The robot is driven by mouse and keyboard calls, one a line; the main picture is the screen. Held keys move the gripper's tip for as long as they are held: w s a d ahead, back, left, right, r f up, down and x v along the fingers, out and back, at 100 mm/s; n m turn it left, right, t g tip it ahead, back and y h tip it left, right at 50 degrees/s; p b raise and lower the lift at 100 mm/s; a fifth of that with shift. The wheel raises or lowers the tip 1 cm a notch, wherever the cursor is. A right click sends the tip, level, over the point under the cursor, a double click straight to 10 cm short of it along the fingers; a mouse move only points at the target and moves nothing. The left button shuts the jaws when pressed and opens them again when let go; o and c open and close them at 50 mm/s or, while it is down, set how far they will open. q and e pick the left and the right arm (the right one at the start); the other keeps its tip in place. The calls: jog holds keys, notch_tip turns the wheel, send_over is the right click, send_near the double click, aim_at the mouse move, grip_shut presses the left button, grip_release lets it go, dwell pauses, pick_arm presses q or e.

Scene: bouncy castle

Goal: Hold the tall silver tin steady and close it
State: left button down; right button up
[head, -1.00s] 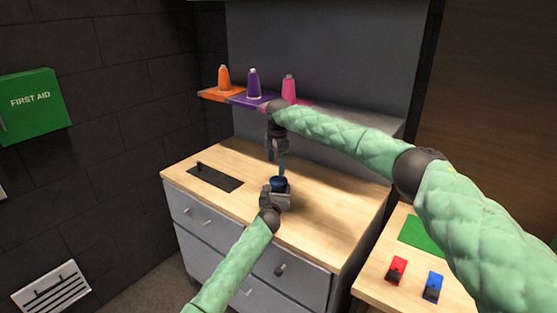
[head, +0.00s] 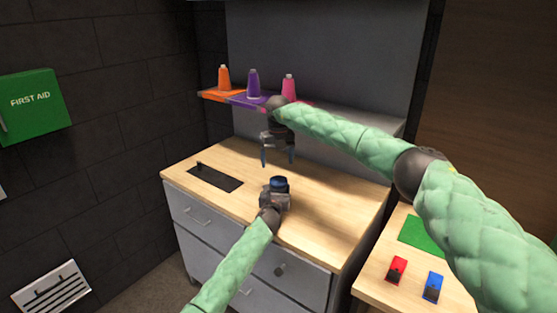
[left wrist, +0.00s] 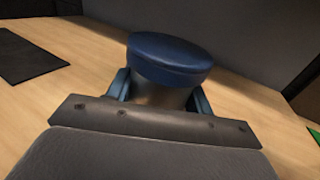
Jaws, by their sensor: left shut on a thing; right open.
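The tin stands on the wooden worktop with a dark blue round lid (head: 279,181) on top of it. In the left wrist view the lid (left wrist: 170,57) sits over the tin's silver-grey body (left wrist: 160,95) and looks about level; whether it is fully seated I cannot tell. My left gripper (head: 275,193) is shut around the tin's body, a blue finger on each side below the lid. My right gripper (head: 278,160) is open and empty, pointing down above the lid and apart from it. Most of the tin's body is hidden by the left gripper.
A dark mat (head: 215,178) lies on the worktop (head: 325,215) to the left. Orange, purple and pink cones (head: 289,88) stand on a shelf behind my right gripper. A side table at right holds a green mat (head: 421,234) and red and blue items.

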aim_at(279, 180)
jog(key=n, duration=0.8)
jog(key=shift+d+n, duration=0.15)
jog(key=shift+n, duration=0.25)
jog(key=n, duration=0.4)
jog(key=shift+s, duration=0.1)
jog(key=n, duration=0.3)
jog(key=shift+n, duration=0.4)
jog(key=shift+f, duration=0.15)
jog(key=shift+f, duration=3.85)
